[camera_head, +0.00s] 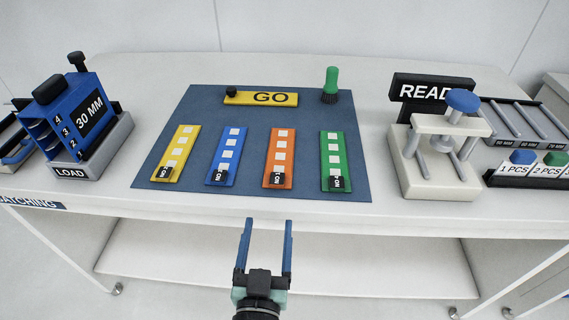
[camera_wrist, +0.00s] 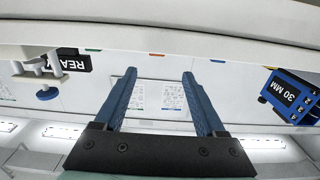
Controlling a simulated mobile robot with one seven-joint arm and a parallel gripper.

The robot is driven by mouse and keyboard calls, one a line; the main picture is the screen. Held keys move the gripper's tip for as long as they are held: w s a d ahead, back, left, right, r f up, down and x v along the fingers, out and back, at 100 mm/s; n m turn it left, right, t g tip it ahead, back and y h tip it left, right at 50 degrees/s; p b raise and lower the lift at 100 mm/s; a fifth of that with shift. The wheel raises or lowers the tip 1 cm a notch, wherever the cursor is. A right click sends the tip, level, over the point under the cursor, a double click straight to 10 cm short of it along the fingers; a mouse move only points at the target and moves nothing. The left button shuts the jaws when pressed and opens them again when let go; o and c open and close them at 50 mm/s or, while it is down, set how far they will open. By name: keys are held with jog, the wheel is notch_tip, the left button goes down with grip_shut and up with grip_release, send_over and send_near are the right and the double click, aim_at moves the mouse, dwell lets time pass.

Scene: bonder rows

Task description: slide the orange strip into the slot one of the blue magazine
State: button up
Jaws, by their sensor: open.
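The orange strip (camera_head: 279,157) lies on the dark blue mat, third from the left in a row of strips. It has white squares and a small black tab at its near end. The blue magazine (camera_head: 65,120) stands at the left in a grey holder marked LOAD, with numbered slots on its left side and a 30 MM label. It also shows at the right of the wrist view (camera_wrist: 291,95). My gripper (camera_head: 266,222) is open and empty, in front of the table's near edge and below the strips in the head view.
Yellow (camera_head: 176,153), blue (camera_head: 227,156) and green (camera_head: 333,161) strips lie beside the orange one on the mat (camera_head: 205,103). A cream press (camera_head: 435,165) stands right. The table's near edge (camera_head: 300,213) is clear.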

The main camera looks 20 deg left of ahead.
aim_at(276, 186)
jog(key=x, duration=0.5)
jog(key=shift+p, duration=0.4)
jog(key=shift+d+p+x, duration=0.15)
jog(key=shift+p+x, duration=0.2)
jog(key=shift+x, duration=0.95)
jog(key=shift+d+p+x, duration=0.1)
jog(key=shift+p+x, duration=0.25)
jog(key=shift+x, duration=0.95)
jog(key=shift+f, duration=0.1)
grip_shut()
